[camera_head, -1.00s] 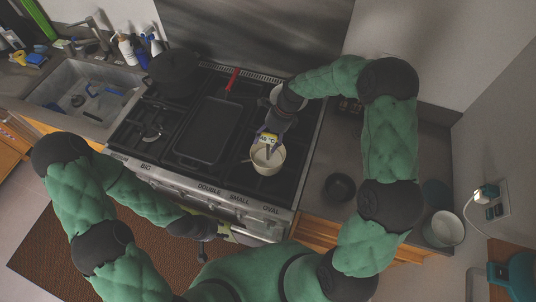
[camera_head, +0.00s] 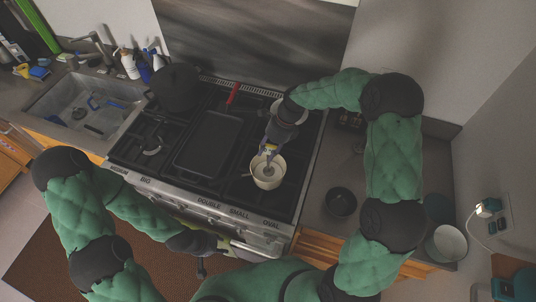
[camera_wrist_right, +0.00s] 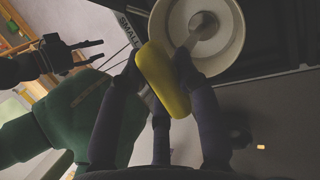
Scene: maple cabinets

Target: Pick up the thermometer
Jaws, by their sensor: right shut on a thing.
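The thermometer (camera_wrist_right: 162,80) has a yellow, rounded body and a thin probe. My right gripper (camera_head: 271,146) is shut on its yellow body, above the cream pot (camera_head: 268,184). In the head view the thermometer (camera_head: 269,149) is small and partly hidden by the gripper. In the right wrist view the probe reaches over the pot (camera_wrist_right: 235,55); I cannot tell whether it touches the pot. My left gripper (camera_head: 226,243) is low in front of the stove. In the right wrist view its fingers (camera_wrist_right: 90,54) are spread, with nothing between them.
A black griddle pan (camera_head: 205,145) with a red handle lies on the stove, left of the cream pot. A dark bowl (camera_head: 340,197) and a pale pot (camera_head: 446,243) stand on the right counter. The sink (camera_head: 85,102) is at the left. Some right counter is clear.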

